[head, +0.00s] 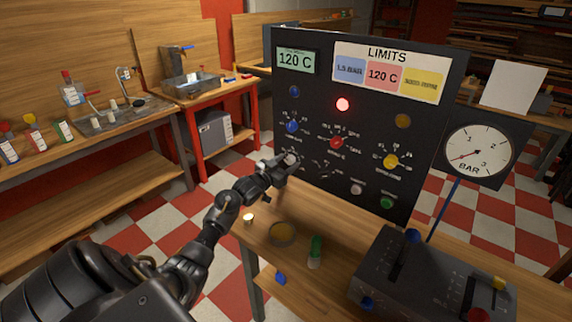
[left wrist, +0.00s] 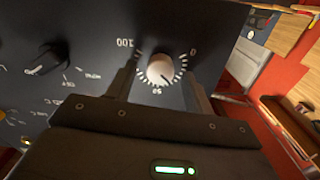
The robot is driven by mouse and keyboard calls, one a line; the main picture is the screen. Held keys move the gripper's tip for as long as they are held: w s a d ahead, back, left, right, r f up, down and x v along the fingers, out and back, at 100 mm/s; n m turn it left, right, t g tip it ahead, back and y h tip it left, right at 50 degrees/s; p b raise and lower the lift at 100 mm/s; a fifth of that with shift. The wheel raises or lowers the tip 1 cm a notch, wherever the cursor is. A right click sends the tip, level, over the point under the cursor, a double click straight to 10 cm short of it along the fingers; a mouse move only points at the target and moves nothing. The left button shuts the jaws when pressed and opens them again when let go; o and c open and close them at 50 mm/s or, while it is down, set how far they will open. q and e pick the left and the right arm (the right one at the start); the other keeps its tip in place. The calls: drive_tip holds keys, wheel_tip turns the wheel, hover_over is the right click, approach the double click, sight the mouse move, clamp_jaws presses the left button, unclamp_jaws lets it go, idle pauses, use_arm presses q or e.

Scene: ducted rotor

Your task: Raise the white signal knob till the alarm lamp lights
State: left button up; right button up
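In the head view the knob (head: 291,158) is at the panel's lower left, partly covered by my left gripper (head: 285,162). In the left wrist view the fingers (left wrist: 160,88) stand open on either side of the knob, with a gap showing on both sides. A red lamp (head: 343,104) on the panel glows brightly. A blue lamp (head: 294,91) and an amber lamp (head: 403,121) look dark. I cannot read which is the alarm lamp. My right gripper is out of view.
The panel also bears a blue knob (head: 292,126), a red knob (head: 337,143), a yellow knob (head: 390,161), a 120 C display (head: 296,60) and a limits card. A BAR gauge (head: 479,151) stands at right. A lever box (head: 430,283) and a green-capped bottle (head: 315,250) stand on the bench.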

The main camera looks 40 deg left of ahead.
use_arm(q)
drive_tip(key=s+b, duration=0.1)
drive_tip(key=s, duration=1)
drive_tip(key=shift+d+b, duration=0.15)
drive_tip(key=shift+b, duration=0.25)
drive_tip(key=shift+w, duration=0.1)
